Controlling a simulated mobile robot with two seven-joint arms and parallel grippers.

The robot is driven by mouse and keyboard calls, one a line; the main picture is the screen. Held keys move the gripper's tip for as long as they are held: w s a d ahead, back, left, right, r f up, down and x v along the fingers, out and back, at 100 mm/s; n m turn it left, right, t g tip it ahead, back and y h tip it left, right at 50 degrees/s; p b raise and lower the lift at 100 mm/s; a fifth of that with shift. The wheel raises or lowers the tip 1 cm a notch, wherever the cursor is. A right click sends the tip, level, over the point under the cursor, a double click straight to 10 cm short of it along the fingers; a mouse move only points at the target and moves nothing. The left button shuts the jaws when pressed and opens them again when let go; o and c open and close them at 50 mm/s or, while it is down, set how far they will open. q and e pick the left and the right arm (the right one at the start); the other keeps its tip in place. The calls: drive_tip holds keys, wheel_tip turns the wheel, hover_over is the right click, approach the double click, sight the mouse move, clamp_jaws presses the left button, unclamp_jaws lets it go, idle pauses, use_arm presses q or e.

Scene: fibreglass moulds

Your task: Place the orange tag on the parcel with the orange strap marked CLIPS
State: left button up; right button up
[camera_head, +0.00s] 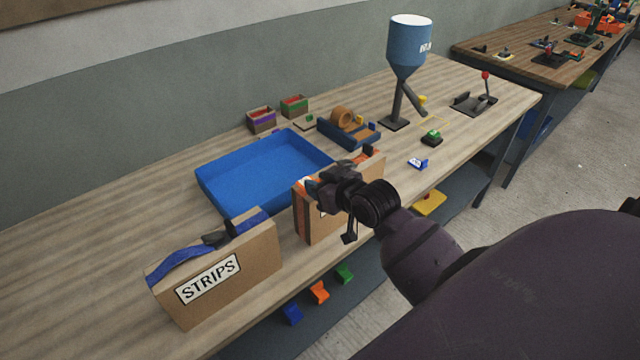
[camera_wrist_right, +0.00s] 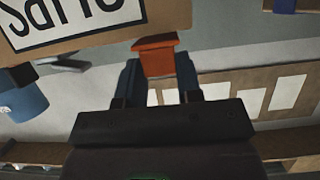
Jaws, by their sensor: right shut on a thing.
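The parcel with the orange strap (camera_head: 301,213) stands upright near the front edge of the bench, largely hidden behind my right gripper in the head view. In the right wrist view its cardboard face (camera_wrist_right: 165,14) and white label (camera_wrist_right: 100,18) appear upside down and cut off, with the end letters of the word showing. My right gripper (camera_head: 318,186) is at this parcel. It is shut on the orange tag (camera_wrist_right: 155,56), which sits between the fingertips close to the parcel in the picture. I cannot tell whether the tag touches it. My left gripper is not in view.
A parcel marked STRIPS (camera_head: 235,285) with a blue strap stands at the front left. A blue tray (camera_head: 213,195) lies behind the parcels. A tape dispenser (camera_head: 350,135), blue hopper (camera_head: 408,55) and lever (camera_head: 484,88) stand farther right. Bare bench lies at the left.

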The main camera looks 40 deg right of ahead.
drive_tip(key=shift+f, duration=0.3)
drive_tip(key=o, duration=0.9)
drive_tip(key=a+b+v, duration=0.1)
drive_tip(key=v, duration=1.1)
drive_tip(key=s+a+f, duration=0.1)
drive_tip(key=s+f, duration=0.1)
drive_tip(key=f, duration=0.6)
drive_tip(key=s+a+f+g+h, duration=0.1)
drive_tip(key=s+a+f, duration=0.1)
drive_tip(key=f, duration=0.6)
drive_tip(key=s+a+f+g, duration=0.1)
drive_tip(key=s+f, duration=0.3)
drive_tip(key=f, duration=0.4)
drive_tip(key=shift+s+a, duration=0.25)
drive_tip(key=shift+a, duration=0.25)
